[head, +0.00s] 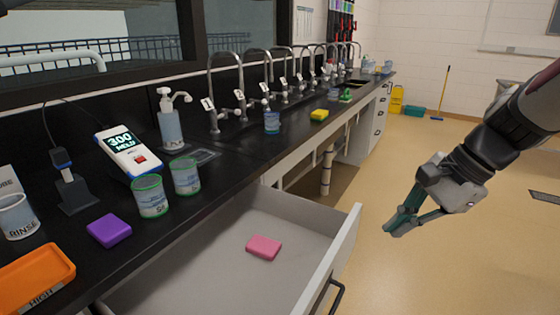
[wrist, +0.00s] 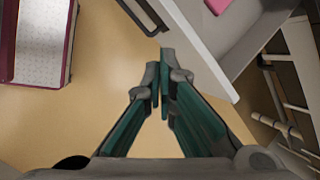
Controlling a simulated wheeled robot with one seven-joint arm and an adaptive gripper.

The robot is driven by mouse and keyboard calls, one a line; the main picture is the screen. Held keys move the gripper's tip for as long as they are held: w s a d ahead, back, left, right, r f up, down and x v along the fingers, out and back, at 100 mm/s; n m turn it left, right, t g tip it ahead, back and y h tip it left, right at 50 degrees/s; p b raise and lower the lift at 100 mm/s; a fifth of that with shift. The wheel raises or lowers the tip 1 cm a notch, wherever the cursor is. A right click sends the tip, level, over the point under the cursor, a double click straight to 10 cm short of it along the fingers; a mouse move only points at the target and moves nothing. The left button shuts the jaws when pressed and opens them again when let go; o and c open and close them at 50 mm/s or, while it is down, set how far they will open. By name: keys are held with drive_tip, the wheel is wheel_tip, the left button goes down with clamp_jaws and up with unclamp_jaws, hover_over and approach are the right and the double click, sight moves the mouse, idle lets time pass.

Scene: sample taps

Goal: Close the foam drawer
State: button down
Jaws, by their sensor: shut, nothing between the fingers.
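The foam drawer (head: 195,265) stands pulled out from under the black counter in the head view. It is white-grey inside, with a dark bar handle (head: 334,296) on its front panel. A pink foam block (head: 264,247) lies on its floor. My gripper (head: 392,230) is to the right of the drawer front, over the open floor, apart from it. In the wrist view my gripper (wrist: 160,85) has its fingers together and empty. The drawer's corner (wrist: 228,92) shows just beyond and right of the fingertips, and the handle (wrist: 146,14) shows at the top.
The black counter (head: 235,160) holds a purple block (head: 109,230), an orange tray (head: 36,278), green-rimmed cups (head: 150,196), a meter (head: 129,151) and a row of taps. Clear floor (head: 420,270) lies right of the drawer. A maroon-edged cart-like object (wrist: 38,45) stands left in the wrist view.

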drive_tip(key=w+d+f+m+t+y+b, duration=0.25)
drive_tip(key=w+d+f+m+b, duration=0.35)
drive_tip(key=w+d+f+m, duration=0.55)
drive_tip(key=n+b, duration=0.2)
drive_tip(key=b, duration=0.1)
approach(351, 245)
wheel_tip(351, 245, down, 4)
drive_tip(key=s, duration=0.1)
drive_tip(key=shift+w+a+m+b, duration=0.15)
drive_tip(key=shift+w+a+b, duration=0.2)
drive_tip(key=shift+w+a, duration=0.35)
drive_tip(key=shift+w+a+m+b, duration=0.1)
drive_tip(key=shift+w+a+b, duration=0.35)
drive_tip(key=shift+a, duration=0.35)
drive_tip(key=shift+w, duration=0.1)
drive_tip(key=shift+w+a, duration=0.25)
drive_tip(key=shift+a, duration=0.2)
drive_tip(key=w+a+p, duration=0.3)
drive_tip(key=w+a, duration=0.3)
drive_tip(key=a, duration=0.3)
drive_tip(key=w+a+p, duration=0.3)
drive_tip(key=w+a, duration=0.4)
drive_tip(key=a, duration=0.2)
drive_tip(key=w+a+p, duration=0.2)
drive_tip(key=w+a, duration=0.5)
drive_tip(key=a, duration=0.3)
drive_tip(key=shift+w+a+p, duration=0.1)
drive_tip(key=shift+w+p, duration=0.1)
drive_tip(key=shift+p, duration=0.2)
drive_tip(key=shift+a, duration=0.1)
